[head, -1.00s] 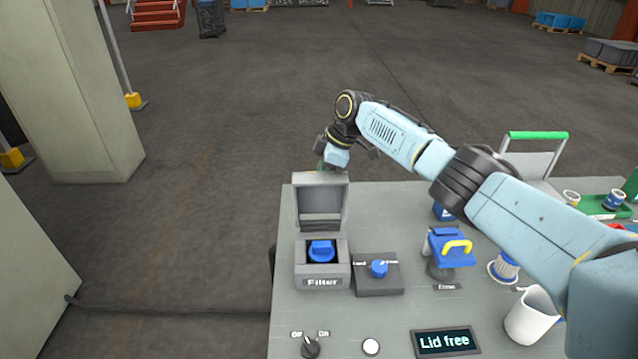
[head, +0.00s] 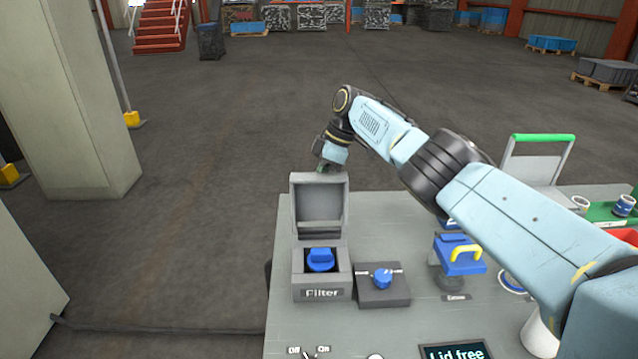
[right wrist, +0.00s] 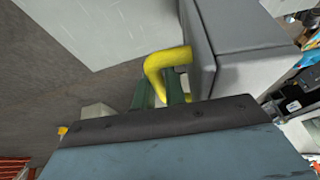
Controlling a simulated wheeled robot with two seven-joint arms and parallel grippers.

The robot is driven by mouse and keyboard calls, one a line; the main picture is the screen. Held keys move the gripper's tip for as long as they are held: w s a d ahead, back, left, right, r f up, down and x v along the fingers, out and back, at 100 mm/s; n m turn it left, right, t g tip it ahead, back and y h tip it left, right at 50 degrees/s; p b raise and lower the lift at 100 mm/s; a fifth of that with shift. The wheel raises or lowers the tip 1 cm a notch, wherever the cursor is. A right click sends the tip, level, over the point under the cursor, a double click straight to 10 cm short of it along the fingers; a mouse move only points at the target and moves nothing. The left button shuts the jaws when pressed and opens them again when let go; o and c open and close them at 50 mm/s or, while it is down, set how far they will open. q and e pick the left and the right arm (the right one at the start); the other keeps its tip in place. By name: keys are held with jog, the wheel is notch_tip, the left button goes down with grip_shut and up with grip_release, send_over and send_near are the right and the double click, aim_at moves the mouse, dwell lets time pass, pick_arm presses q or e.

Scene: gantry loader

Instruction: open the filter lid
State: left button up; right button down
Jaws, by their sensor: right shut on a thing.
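The grey filter box (head: 322,293) stands at the table's left side, with "Filter" on its front. Its lid (head: 319,206) is raised and stands upright at the back of the box, its hollow inner side facing me. A blue knobbed part (head: 320,260) sits inside the open box. My right gripper (head: 327,166) is behind the lid's top edge; in the right wrist view its green fingers (right wrist: 160,94) are shut on the yellow lid handle (right wrist: 166,66). The lid (right wrist: 233,75) also shows there. My left gripper is not in view.
Right of the box is a grey block with a blue knob (head: 382,278). Further right stands a blue part with a yellow handle (head: 460,254). A display (head: 455,352) reads "Lid free". My right arm spans the table's right side.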

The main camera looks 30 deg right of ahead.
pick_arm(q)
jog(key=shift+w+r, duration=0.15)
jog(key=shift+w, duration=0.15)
pick_arm(e)
jog(key=c, duration=1.7)
grip_release()
jog(key=shift+c, duration=0.2)
